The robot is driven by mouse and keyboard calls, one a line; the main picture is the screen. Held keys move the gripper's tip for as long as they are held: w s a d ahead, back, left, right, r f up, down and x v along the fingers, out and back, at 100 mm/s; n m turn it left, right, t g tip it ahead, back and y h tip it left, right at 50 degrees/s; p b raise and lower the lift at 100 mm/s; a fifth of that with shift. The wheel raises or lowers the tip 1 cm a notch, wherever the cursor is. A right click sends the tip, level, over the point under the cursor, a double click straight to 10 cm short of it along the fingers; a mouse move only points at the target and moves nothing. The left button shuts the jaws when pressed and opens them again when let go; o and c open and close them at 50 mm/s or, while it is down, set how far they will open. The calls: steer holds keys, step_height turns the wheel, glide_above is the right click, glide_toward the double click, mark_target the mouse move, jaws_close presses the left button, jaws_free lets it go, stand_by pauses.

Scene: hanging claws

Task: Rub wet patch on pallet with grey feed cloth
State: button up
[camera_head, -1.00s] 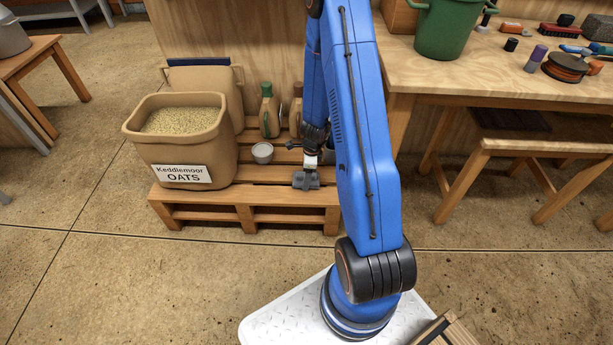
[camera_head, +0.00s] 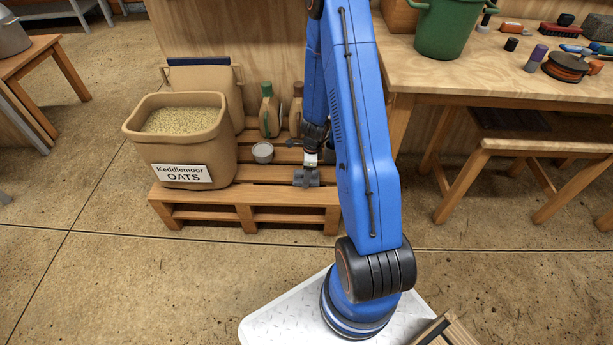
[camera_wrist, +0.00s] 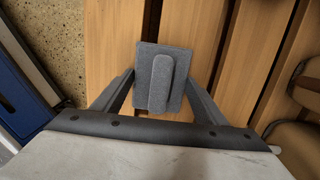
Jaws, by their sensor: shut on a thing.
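The grey feed cloth (camera_head: 304,178) is a folded pad with a raised ridge, low over the right front of the wooden pallet (camera_head: 224,196). In the wrist view the cloth (camera_wrist: 176,96) is between the two fingers of my gripper (camera_wrist: 159,86), which is shut on its ridge. The gripper (camera_head: 309,167) in the head view is small and partly merged with the cloth. The pallet slats (camera_wrist: 115,50) lie beneath the cloth; I cannot tell whether it touches them. I cannot make out the wet patch; the cloth may cover it.
An oats tub (camera_head: 190,160) fills the pallet's left side. A small grey cup (camera_head: 262,152) stands left of the gripper, with bottles (camera_head: 269,115) behind. A workbench (camera_head: 470,75) with a green bucket (camera_head: 446,25) stands right.

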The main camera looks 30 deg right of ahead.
steer(key=shift+w+d, duration=0.1)
steer(key=shift+w, duration=0.15)
steer(key=shift+w+d+f, duration=0.1)
steer(key=shift+w+d, duration=0.3)
steer(key=shift+w, duration=0.15)
steer(key=shift+s, duration=0.1)
